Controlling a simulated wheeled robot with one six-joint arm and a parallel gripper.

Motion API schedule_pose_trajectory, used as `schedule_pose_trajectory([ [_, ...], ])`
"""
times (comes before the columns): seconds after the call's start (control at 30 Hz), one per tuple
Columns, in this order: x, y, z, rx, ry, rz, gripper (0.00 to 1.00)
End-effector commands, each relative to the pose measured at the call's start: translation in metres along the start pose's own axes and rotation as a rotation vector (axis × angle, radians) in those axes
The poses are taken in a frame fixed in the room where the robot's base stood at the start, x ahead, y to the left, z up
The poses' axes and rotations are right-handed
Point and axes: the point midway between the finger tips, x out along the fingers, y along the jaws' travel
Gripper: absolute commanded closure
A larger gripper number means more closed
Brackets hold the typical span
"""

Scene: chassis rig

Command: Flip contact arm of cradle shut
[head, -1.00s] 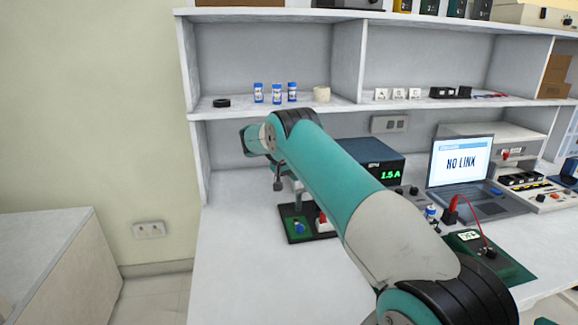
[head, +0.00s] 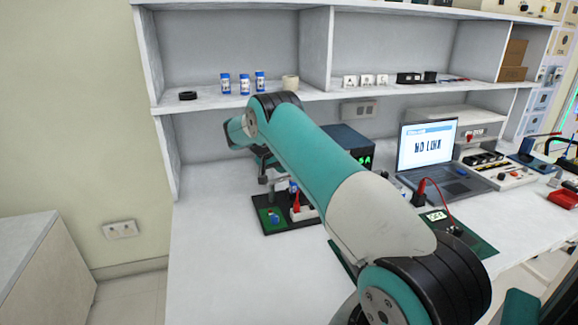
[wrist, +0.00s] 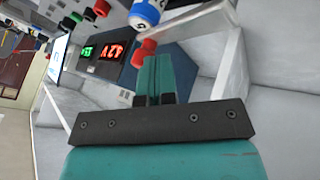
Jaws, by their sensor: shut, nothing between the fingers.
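The cradle seems to be the white holder (head: 307,213) on a dark board (head: 275,228) with a green pad, left on the bench in the head view. An upright red part, perhaps its contact arm (head: 296,203), stands there beside a blue-and-white cell (head: 293,187). My forearm and wrist hide part of this board. In the wrist view my gripper (wrist: 153,66) is shut and empty. A blue-and-white cell (wrist: 147,12) and red parts (wrist: 145,48) lie just beyond the fingertips; I cannot tell whether they touch. The contact arm's exact angle is unclear.
A dark display box (head: 350,143), a laptop (head: 425,150) reading "NO LINK" and a meter with a red lead (head: 437,216) stand to the right. A shelf (head: 210,105) with cells overhangs the back. The front left bench is clear.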

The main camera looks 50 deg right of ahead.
Motion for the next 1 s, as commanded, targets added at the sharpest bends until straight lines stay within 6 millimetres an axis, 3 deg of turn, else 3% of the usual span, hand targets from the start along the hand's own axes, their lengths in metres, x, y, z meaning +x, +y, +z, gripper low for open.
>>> schedule_pose_trajectory([
  [0.03, -0.005, -0.008, 0.004, 0.006, -0.004, 0.004, 1.00],
  [0.87, -0.006, -0.018, -0.006, 0.005, -0.003, 0.003, 1.00],
  [1.0, -0.014, -0.019, -0.006, 0.005, -0.002, 0.002, 1.00],
])
